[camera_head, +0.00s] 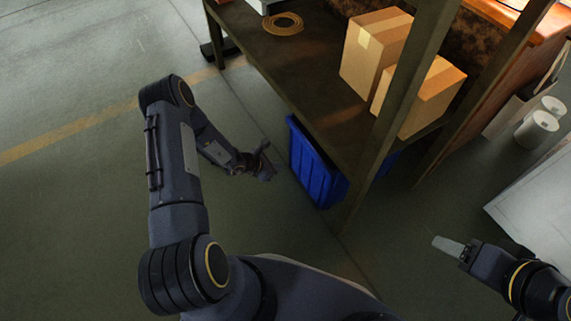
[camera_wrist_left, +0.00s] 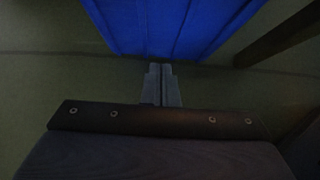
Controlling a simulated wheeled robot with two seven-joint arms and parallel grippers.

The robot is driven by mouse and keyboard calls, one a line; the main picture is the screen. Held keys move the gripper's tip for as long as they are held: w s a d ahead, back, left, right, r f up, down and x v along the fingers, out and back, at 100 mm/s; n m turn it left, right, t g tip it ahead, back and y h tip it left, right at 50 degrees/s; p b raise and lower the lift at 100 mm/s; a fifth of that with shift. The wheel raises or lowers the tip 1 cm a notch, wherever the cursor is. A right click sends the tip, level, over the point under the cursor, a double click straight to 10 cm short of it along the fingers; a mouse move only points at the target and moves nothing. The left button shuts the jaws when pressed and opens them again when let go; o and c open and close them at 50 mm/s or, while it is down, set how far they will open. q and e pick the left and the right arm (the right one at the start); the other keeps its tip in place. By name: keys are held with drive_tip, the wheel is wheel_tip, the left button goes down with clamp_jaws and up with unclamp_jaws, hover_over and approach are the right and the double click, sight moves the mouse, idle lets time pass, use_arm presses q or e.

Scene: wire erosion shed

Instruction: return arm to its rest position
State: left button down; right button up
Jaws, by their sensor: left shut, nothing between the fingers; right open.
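My left arm comes in from the left in the head view and bends inward. Its gripper (camera_head: 265,167) is low over the floor, just left of the blue bin. In the left wrist view the two fingers of the left gripper (camera_wrist_left: 160,72) lie together, shut and empty, pointing toward the blue bin (camera_wrist_left: 175,25). I cannot tell whether the fingertips touch the bin. My right gripper (camera_head: 447,245) is at the lower right of the head view, over the floor, open and with nothing seen in it.
The blue bin (camera_head: 314,168) sits under a dark shelf (camera_head: 310,85) with posts. Two cardboard boxes (camera_head: 375,48) (camera_head: 428,97) and a coil (camera_head: 283,23) rest on the shelf. White rolls (camera_head: 537,129) and a white surface (camera_head: 535,203) are at right. The floor at left is clear.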

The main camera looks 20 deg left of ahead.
use_arm(q)
drive_tip(key=shift+s+a+r, duration=0.3)
drive_tip(key=shift+s+r, duration=0.15)
drive_tip(key=shift+r, duration=0.05)
wheel_tip(320, 180, up, 16)
drive_tip(key=w+m+h, duration=0.2)
drive_tip(key=w+m, duration=0.1)
drive_tip(key=m, duration=0.3)
drive_tip(key=s+d+r+m+h, duration=0.1)
drive_tip(key=s+d+r+m, duration=0.2)
drive_tip(key=r, duration=0.5)
drive_tip(key=s+d+r+m, duration=0.2)
drive_tip(key=s+r+m, duration=0.15)
drive_tip(key=r, duration=0.45)
drive_tip(key=s+d+r+m+g, duration=0.2)
drive_tip(key=s+r+m, duration=0.6)
drive_tip(key=s, duration=0.2)
drive_tip(key=s+a+m+y, duration=0.2)
drive_tip(key=s+m+y, duration=0.35)
drive_tip(key=s, duration=0.85)
wheel_tip(320, 180, up, 32)
drive_tip(key=p, duration=3.2)
drive_tip(key=shift+a+m+t+h, duration=0.25)
drive_tip(key=shift+m+t+h, duration=0.05)
drive_tip(key=shift+m+h, duration=0.1)
